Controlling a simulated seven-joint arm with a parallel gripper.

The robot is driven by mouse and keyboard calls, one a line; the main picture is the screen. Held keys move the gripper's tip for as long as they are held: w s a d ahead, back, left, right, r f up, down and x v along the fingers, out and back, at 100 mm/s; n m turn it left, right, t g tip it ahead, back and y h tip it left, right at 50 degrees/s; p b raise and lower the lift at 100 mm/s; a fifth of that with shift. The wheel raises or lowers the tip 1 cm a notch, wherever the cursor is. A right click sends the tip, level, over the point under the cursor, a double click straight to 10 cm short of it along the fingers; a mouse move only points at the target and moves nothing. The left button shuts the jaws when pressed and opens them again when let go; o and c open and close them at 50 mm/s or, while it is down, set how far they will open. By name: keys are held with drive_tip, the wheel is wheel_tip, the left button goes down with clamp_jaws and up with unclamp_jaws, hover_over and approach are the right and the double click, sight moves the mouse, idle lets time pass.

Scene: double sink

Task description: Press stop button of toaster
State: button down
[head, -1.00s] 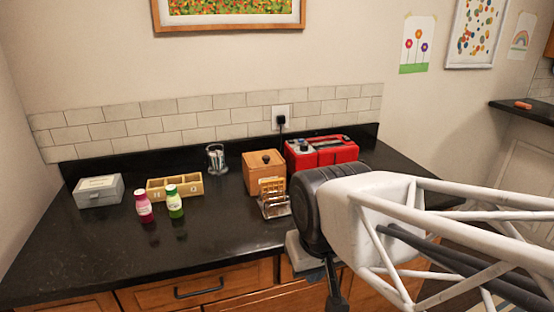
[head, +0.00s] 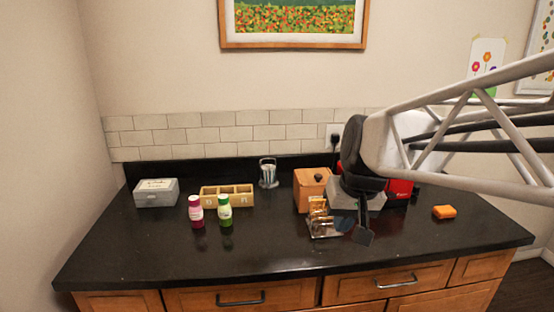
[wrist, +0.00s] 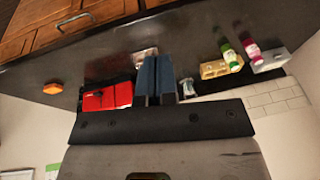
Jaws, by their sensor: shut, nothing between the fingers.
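The red toaster (head: 400,188) stands at the back right of the counter in the head view, mostly hidden behind my arm. In the wrist view, which is turned upside down, the red toaster (wrist: 106,97) lies left of my fingers. Its stop button cannot be made out in either view. My gripper (head: 363,236) points down over the counter in front of the toaster, apart from it. The dark blue fingers are together and empty in the wrist view (wrist: 156,62).
A wooden box (head: 309,188) and a metal rack with bread-like slices (head: 322,222) stand left of my gripper. An orange block (head: 444,212) lies to the right. Bottles, a divided tray (head: 228,196) and a grey box (head: 156,192) are farther left. The front counter is clear.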

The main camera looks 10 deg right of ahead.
drive_tip(key=w+d+r+t+y, duration=0.1)
drive_tip(key=w+d+r, duration=0.1)
drive_tip(key=w, duration=0.8)
drive_tip(key=w+d+r+y, duration=0.1)
drive_tip(key=w+d, duration=0.2)
drive_tip(key=w, duration=0.6)
drive_tip(key=w+d+r+t+y, duration=0.1)
drive_tip(key=w+d+r, duration=0.1)
drive_tip(key=w, duration=0.8)
drive_tip(key=w+d+f, duration=0.1)
drive_tip(key=w+d, duration=0.3)
drive_tip(key=w, duration=0.4)
drive_tip(key=w+d+f+m+t, duration=0.1)
drive_tip(key=w+d+f, duration=0.1)
drive_tip(key=w+d, duration=0.3)
drive_tip(key=w+d+f+t+y, duration=0.1)
drive_tip(key=w+d, duration=0.4)
drive_tip(key=w, duration=0.6)
drive_tip(key=shift+w+f, duration=0.15)
drive_tip(key=shift+f, duration=0.1)
drive_tip(key=shift+f, duration=0.15)
drive_tip(key=shift+f, duration=4.3)
